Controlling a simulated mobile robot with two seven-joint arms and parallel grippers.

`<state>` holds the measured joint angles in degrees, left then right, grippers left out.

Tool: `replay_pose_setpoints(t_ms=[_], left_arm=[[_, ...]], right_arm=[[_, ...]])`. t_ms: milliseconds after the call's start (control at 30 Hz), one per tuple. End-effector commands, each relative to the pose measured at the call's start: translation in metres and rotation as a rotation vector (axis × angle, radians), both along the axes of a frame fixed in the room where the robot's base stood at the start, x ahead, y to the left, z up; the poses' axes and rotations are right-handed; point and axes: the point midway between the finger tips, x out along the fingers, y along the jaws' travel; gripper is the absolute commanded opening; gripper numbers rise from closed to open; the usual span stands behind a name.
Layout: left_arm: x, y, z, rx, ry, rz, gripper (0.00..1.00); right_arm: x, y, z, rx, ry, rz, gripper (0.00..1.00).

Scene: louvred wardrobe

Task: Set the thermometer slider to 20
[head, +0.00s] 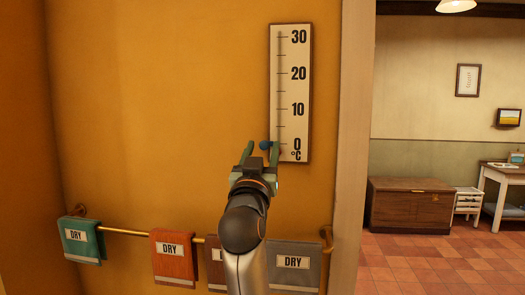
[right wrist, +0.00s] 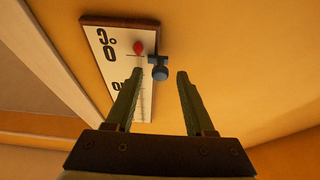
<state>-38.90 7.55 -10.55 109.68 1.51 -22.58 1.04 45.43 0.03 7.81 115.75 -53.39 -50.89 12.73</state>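The thermometer (head: 292,85) is a tall cream board with a dark frame on the ochre wall, marked 0, 10, 20 and 30 from bottom to top. Its slider is a dark blue knob (head: 265,145) on a small bracket at the board's left edge, level with about 0. My right gripper (head: 262,148) is open, with its green fingers on either side of the knob. In the right wrist view the knob (right wrist: 160,73) shows between the fingertips (right wrist: 160,74), with gaps on both sides. The red bulb (right wrist: 139,47) is beside it. My left gripper is out of view.
A brass rail (head: 125,231) with several hanging cloths labelled DRY runs below the thermometer. A pale door post (head: 351,150) stands right of the board. The wall left of the thermometer is clear. A wooden chest (head: 410,205) stands in the room beyond.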

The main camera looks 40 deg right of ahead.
Motion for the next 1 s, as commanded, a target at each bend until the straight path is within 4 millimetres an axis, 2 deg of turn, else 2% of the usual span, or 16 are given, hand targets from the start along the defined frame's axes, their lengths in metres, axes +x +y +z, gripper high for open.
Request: replay_pose_setpoints(t_ms=[33,400,467,1000], left_arm=[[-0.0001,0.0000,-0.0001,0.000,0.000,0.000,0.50],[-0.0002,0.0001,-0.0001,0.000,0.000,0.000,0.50],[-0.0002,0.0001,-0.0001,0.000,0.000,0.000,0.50],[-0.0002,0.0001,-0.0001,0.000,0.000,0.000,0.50]], right_arm=[[0.0000,0.0000,-0.0001,0.000,0.000,0.000,0.47],[0.0001,-0.0001,-0.0001,0.000,0.000,0.000,0.05],[0.0001,-0.0001,-0.0001,0.000,0.000,0.000,0.00],[0.0000,-0.0002,0.0002,0.000,0.000,0.000,0.00]])
